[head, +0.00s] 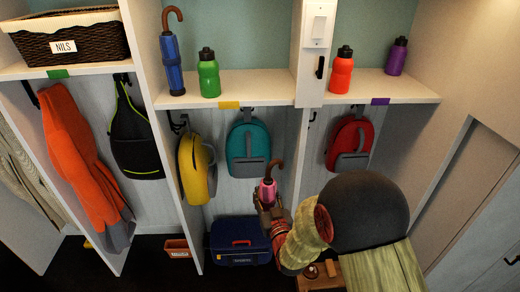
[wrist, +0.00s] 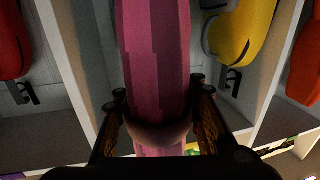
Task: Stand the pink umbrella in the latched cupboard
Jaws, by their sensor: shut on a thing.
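The pink umbrella (head: 267,191) is upright in the head view, with its brown hooked handle on top. My gripper (head: 271,214) is shut around it, and my arm hides its lower part. In the wrist view the pink umbrella (wrist: 155,50) fills the middle, with the fingers of my gripper (wrist: 158,125) on either side of it. A pale panelled door (head: 475,185) stands at the right edge of the head view, with a dark handle (head: 512,261) low on it. It looks like a closed cupboard front. Its inside is not visible.
Open cubbies ahead hold a yellow bag (head: 194,165), a teal backpack (head: 246,150) and a red backpack (head: 350,145). A blue umbrella (head: 172,62) and several bottles stand on the shelf. A blue case (head: 240,242) and a small orange box (head: 178,248) sit low down.

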